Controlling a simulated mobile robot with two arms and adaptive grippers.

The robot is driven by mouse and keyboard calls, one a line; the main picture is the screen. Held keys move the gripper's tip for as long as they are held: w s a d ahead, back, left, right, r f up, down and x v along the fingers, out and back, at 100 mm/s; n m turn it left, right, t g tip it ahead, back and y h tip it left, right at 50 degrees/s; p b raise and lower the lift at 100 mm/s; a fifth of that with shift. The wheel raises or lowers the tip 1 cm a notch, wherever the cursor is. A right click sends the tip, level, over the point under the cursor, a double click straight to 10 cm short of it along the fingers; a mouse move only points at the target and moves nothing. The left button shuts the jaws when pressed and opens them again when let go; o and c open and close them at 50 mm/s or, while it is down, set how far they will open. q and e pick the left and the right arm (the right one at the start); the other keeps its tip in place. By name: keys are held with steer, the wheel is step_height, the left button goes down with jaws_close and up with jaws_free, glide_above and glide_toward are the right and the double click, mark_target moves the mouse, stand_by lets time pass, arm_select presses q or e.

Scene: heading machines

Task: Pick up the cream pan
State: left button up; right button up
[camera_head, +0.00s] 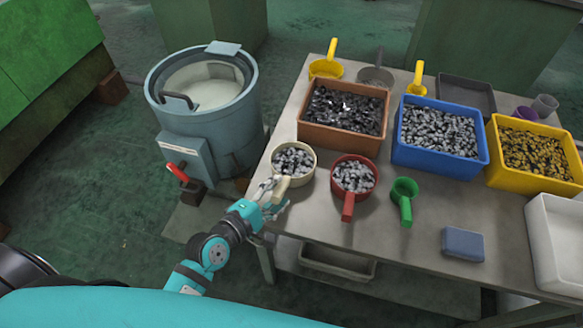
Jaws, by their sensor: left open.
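The cream pan (309,177) is a round pan filled with grey metal pieces. It stands upright near the left edge of the table, and its short cream handle (281,189) points toward me. My left gripper (275,196) is open at the handle, with its fingers close around the handle's end. I cannot tell whether they touch it. The gripper partly hides the handle. My right gripper is not in view.
A red pan (353,175) of metal pieces and an empty green scoop (405,190) stand to the right on the table (400,240). Brown (340,142), blue (440,165) and yellow (530,182) bins stand behind. A blue-grey machine tub (206,120) is left of the table.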

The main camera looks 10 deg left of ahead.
arm_select(q)
steer(key=x, duration=0.3)
steer(key=shift+s+a, duration=0.1)
jaws_close()
steer(key=shift+r, duration=0.2)
